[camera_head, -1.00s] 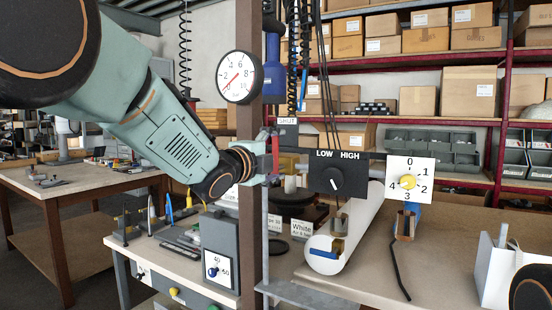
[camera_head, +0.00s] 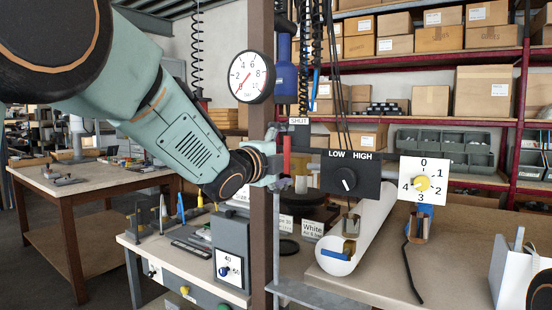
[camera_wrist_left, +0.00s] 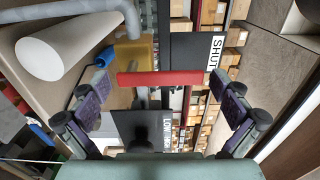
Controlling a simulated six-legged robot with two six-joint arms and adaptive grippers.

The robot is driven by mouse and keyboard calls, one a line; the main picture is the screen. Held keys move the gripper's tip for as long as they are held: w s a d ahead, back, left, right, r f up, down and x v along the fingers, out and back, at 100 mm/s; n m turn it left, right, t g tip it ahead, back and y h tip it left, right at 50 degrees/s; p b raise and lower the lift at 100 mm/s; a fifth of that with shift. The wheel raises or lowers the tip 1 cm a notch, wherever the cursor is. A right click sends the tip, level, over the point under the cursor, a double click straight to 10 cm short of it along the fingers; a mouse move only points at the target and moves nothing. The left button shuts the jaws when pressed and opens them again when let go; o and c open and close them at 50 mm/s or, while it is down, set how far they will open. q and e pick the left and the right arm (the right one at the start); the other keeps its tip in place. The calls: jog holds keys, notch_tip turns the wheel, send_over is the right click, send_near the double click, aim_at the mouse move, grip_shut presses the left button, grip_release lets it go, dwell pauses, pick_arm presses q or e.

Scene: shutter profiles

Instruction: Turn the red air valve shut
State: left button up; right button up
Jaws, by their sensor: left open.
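The red valve handle (camera_head: 286,155) stands upright beside the brown post, just below and left of a small SHUT label (camera_head: 298,121). In the left wrist view the red handle (camera_wrist_left: 165,79) is a flat bar lying across the gap between my fingers, with the SHUT label (camera_wrist_left: 217,52) near its right end. My left gripper (camera_head: 275,166) is open around or just short of the handle; I cannot tell the exact depth. Its fingers appear apart from the bar's ends. A brass-coloured body (camera_wrist_left: 137,50) shows behind the bar. My right gripper is not in view.
A brown post (camera_head: 261,215) stands close to my left gripper. A round gauge (camera_head: 251,77) hangs above it. A black LOW/HIGH switch box (camera_head: 350,174), a white numbered dial (camera_head: 432,170) and a white cylinder (camera_head: 362,232) are to the right.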

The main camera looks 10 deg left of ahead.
pick_arm(q)
jog(key=v, duration=1.1)
jog(key=shift+s, duration=0.3)
jog(key=shift+w+r, duration=0.1)
jog(key=x, duration=1.2)
jog(key=shift+w, duration=0.1)
jog(key=shift+a, duration=0.1)
jog(key=shift+s, duration=0.2)
